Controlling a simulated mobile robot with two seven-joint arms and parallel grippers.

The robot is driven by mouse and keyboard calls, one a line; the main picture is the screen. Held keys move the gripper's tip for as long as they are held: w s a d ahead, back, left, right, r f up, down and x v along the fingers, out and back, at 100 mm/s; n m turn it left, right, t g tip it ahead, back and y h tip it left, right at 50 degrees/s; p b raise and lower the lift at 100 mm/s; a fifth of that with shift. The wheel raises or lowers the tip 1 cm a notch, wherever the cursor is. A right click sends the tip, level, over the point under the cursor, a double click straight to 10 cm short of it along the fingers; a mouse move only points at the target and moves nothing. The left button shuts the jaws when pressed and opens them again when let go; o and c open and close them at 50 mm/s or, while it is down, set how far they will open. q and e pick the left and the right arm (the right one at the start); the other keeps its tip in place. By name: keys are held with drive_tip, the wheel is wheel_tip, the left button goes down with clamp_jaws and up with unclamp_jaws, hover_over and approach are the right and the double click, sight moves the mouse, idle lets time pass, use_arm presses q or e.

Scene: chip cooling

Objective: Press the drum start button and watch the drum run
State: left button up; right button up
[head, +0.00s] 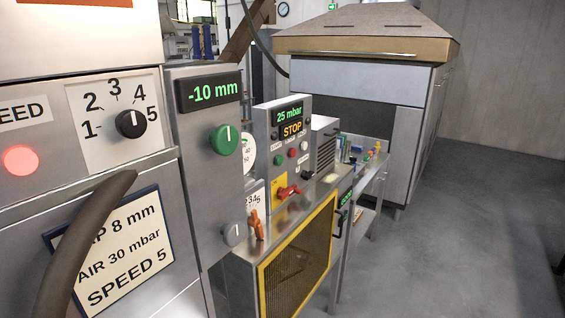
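No button in view is legibly marked as the drum start. A grey control box (272,128) in the middle has a display reading "25 mbar" and "STOP". Below the display are a small green button (279,159), a red one (291,153) and a pale one (303,145); their labels are too small to read. A round red light or button (20,160) glows on the left panel. A yellow-framed mesh guard (299,254) covers the front of the machine; no drum can be made out behind it. Neither of my grippers is in view.
A placard (120,250) reads "AIR 30 mbar", "SPEED 5". A green knob (224,140) sits under a "-10 mm" display (209,92). A dark curved bar (75,250) crosses the lower left. The floor (450,240) at right is clear.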

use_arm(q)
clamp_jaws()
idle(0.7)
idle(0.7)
